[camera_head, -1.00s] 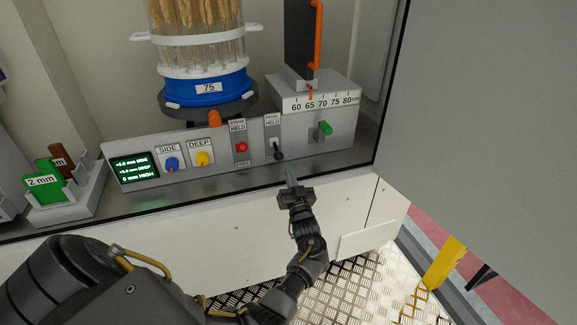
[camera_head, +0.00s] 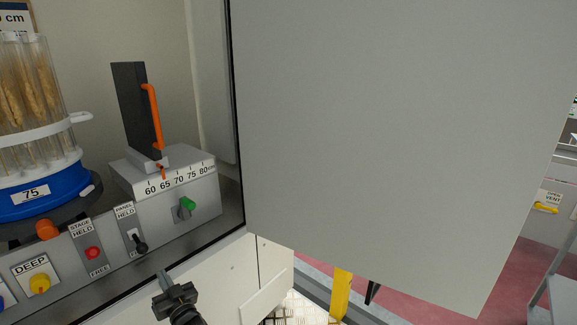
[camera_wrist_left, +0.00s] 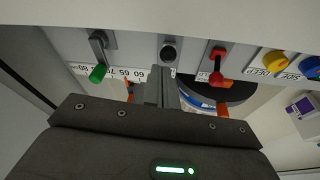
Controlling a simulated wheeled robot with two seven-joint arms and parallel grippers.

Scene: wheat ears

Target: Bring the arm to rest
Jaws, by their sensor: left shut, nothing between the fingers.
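My left gripper (camera_head: 165,283) is shut and empty at the bottom of the head view, in front of and below the control panel. Its closed fingers also show in the left wrist view (camera_wrist_left: 160,88), apart from the panel. The panel's black toggle lever (camera_head: 140,246) under the PANEL HELD label is just above and left of the gripper in the head view. The green-tipped knob (camera_head: 187,205) is farther up and right; its green tip shows in the left wrist view (camera_wrist_left: 98,74). My right gripper is not in view.
A large grey door panel (camera_head: 390,130) fills the middle and right. A blue-based rack of wheat ears (camera_head: 35,195) stands at left, with a black plate with an orange handle (camera_head: 152,115) behind the scale.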

